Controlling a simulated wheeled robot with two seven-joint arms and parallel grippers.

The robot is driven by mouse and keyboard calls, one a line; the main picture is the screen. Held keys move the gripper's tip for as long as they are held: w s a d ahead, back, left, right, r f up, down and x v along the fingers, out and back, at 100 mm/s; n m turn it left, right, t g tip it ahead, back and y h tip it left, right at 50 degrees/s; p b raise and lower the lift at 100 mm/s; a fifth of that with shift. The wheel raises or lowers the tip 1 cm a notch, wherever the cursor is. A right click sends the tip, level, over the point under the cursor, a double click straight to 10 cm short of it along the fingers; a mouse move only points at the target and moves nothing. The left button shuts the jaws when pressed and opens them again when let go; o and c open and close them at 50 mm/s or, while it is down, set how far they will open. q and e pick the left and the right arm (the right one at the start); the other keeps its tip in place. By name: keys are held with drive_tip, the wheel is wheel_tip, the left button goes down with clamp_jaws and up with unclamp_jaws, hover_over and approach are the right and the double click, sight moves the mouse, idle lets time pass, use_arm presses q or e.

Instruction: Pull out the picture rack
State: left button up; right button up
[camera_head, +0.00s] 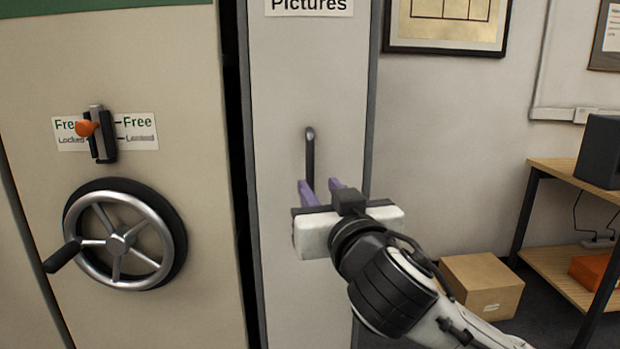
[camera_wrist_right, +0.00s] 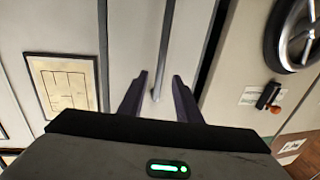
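The picture rack (camera_head: 278,95) is a tall, narrow pale panel with a "Pictures" label (camera_head: 309,5) at its top. Its handle (camera_head: 310,157) is a dark vertical bar on the panel's front. My right gripper (camera_head: 321,186) is open in front of the panel, at the handle's lower part. In the right wrist view the handle (camera_wrist_right: 157,94) shows between the two purple fingers (camera_wrist_right: 158,78), with gaps on both sides. The gripper hides the handle's lower end in the head view. I cannot tell how far the fingertips reach past the handle. My left gripper is not in view.
Left of the panel stands a beige cabinet with a handwheel (camera_head: 118,242) and an orange-knobbed lock lever (camera_head: 88,128). A dark gap separates them. A framed picture (camera_head: 447,24) hangs at right. A cardboard box (camera_head: 481,284) and a wooden shelf (camera_head: 555,264) stand at lower right.

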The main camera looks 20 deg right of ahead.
sight(311, 177)
drive_tip(key=w, duration=0.8)
drive_tip(key=shift+d, duration=0.35)
drive_tip(key=shift+c, duration=0.4)
clamp_jaws()
drive_tip(key=shift+s, duration=0.1)
